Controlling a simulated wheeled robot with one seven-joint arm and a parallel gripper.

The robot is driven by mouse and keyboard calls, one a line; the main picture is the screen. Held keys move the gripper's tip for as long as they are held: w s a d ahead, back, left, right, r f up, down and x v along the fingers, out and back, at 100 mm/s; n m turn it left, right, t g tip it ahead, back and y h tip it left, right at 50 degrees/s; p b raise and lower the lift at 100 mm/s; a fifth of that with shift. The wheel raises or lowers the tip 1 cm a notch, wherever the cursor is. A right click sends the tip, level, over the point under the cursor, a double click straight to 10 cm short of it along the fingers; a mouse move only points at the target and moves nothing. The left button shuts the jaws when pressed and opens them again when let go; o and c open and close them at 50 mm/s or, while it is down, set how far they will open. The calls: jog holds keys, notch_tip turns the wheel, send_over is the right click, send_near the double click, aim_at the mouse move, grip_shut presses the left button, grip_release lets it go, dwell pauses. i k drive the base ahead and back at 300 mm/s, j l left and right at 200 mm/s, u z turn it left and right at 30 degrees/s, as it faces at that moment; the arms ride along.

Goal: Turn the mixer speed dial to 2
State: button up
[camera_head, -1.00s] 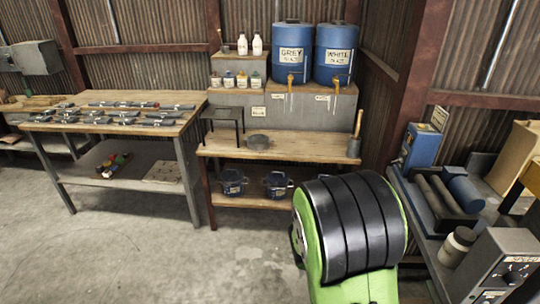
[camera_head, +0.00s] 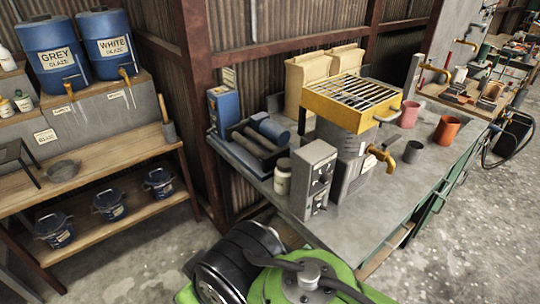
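A grey control box (camera_head: 314,176) stands near the front left corner of the grey workbench. Small dark dials (camera_head: 323,179) show on its right-hand face; their markings and settings are too small to read. Close behind and right of the box stands a grey metal machine (camera_head: 349,150) with a yellow grated top (camera_head: 350,98) and a brass tap (camera_head: 380,157). I cannot tell from this view whether this is the mixer. My green and black arm fills the bottom middle, in front of the bench; my gripper does not show.
On the grey workbench (camera_head: 395,190), a white jar (camera_head: 283,176) stands left of the box, and a blue machine with rollers (camera_head: 262,140) sits behind. Pink and orange cups (camera_head: 447,130) stand to the right. Bare concrete floor (camera_head: 470,235) lies right of the bench.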

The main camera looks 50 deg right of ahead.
aim_at(326, 178)
jog(key=z, duration=2.2)
